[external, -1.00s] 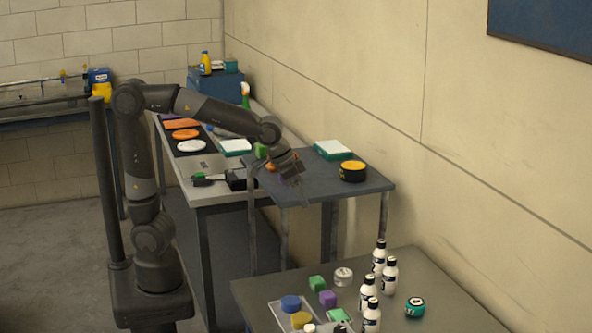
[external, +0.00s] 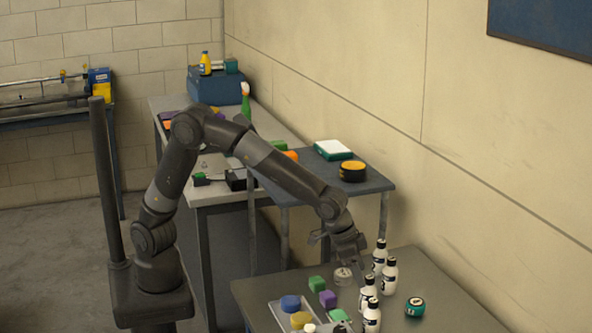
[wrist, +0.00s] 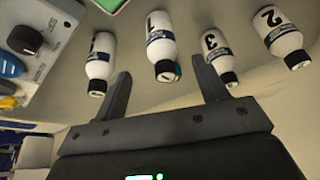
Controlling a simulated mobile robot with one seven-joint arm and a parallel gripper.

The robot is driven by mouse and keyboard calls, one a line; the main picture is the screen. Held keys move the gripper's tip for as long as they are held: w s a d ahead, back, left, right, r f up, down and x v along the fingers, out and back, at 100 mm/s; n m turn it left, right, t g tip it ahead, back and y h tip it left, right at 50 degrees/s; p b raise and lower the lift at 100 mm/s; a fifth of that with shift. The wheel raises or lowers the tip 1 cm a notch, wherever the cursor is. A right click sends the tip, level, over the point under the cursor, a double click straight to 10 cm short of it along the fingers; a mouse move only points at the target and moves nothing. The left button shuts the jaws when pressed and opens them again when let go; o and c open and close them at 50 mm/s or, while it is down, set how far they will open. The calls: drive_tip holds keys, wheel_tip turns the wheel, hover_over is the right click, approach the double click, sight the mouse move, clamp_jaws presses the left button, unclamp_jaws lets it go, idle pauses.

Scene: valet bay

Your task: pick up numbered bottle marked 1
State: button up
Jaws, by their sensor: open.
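The bottle marked 1 (wrist: 160,48) is white with a dark label band and a black cap. In the wrist view it lies ahead of my open gripper (wrist: 163,84), roughly in line with the gap between the fingers. Nothing is held. In the external view my gripper (external: 350,258) is above the near table, close to the bottle group. Bottle numbers are too small to read there. Similar bottles marked 3 (wrist: 218,55) and 2 (wrist: 280,38) stand to its right in the wrist view. Another bottle (wrist: 100,62), its number unclear, stands to its left.
The wall is close behind. A dark raised table (external: 372,181) stands farther back.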

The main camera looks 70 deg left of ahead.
sight(368, 292)
drive_tip(key=x, duration=0.8)
drive_tip(key=shift+a, duration=0.2)
drive_tip(key=shift+c, duration=0.5)
drive_tip(key=c, duration=1.1)
